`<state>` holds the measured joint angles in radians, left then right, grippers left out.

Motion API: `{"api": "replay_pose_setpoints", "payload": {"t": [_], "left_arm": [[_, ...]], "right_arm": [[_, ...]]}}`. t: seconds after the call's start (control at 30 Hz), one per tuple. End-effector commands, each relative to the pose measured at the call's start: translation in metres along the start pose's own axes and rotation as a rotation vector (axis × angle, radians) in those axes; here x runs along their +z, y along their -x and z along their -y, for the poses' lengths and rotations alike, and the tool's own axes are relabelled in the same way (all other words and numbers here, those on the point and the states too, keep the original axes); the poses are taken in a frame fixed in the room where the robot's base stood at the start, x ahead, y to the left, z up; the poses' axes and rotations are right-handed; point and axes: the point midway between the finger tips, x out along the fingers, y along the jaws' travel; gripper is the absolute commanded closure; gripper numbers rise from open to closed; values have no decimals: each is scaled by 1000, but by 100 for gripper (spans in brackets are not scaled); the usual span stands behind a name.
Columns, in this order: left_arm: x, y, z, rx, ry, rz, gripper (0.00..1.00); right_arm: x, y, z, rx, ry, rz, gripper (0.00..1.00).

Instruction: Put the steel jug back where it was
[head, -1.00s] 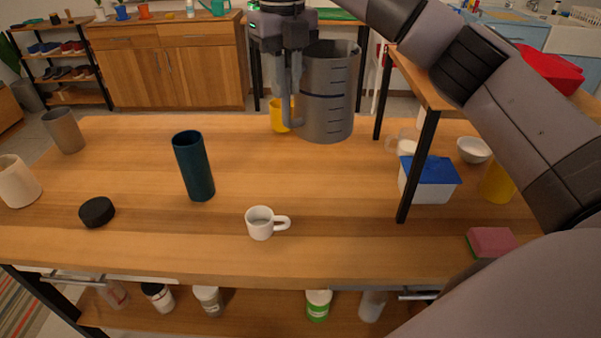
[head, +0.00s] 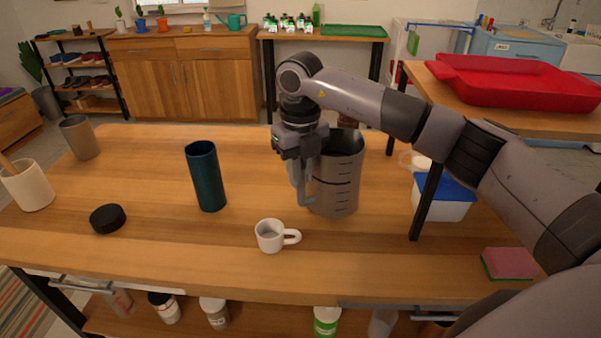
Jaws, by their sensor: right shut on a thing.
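The steel jug (head: 338,182) is a grey cylinder with dark measuring marks, upright at the middle of the wooden table (head: 150,235). My right gripper (head: 303,186) is shut on the jug's handle at its left side. The jug's base is at or just above the table top; I cannot tell whether it touches. Part of its rim is hidden behind my gripper and wrist. My left gripper is not in view.
A white mug (head: 271,236) stands just in front of the jug. A dark teal cylinder (head: 206,178) and a black lid (head: 108,218) are to the left.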

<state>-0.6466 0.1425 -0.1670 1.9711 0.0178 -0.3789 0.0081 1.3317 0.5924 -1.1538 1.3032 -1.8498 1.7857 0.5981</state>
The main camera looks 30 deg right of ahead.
Motion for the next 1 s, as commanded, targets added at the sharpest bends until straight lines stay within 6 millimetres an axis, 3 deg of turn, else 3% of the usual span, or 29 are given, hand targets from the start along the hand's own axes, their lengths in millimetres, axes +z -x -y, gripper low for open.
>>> {"api": "replay_pose_setpoints", "payload": {"t": [0.43,0.47,0.5,0.53,0.83,1.0], "left_arm": [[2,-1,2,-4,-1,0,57],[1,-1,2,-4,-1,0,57],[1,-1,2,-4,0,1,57],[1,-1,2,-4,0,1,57],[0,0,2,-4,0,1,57],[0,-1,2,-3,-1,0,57]], "right_arm": [[1,-9,0,0,0,5,100],[0,-9,0,0,0,1,72],[0,-9,0,0,0,1,59],[0,-9,0,0,0,1,56],[0,-7,0,0,0,2,56],[1,11,0,1,0,5,56]]}}
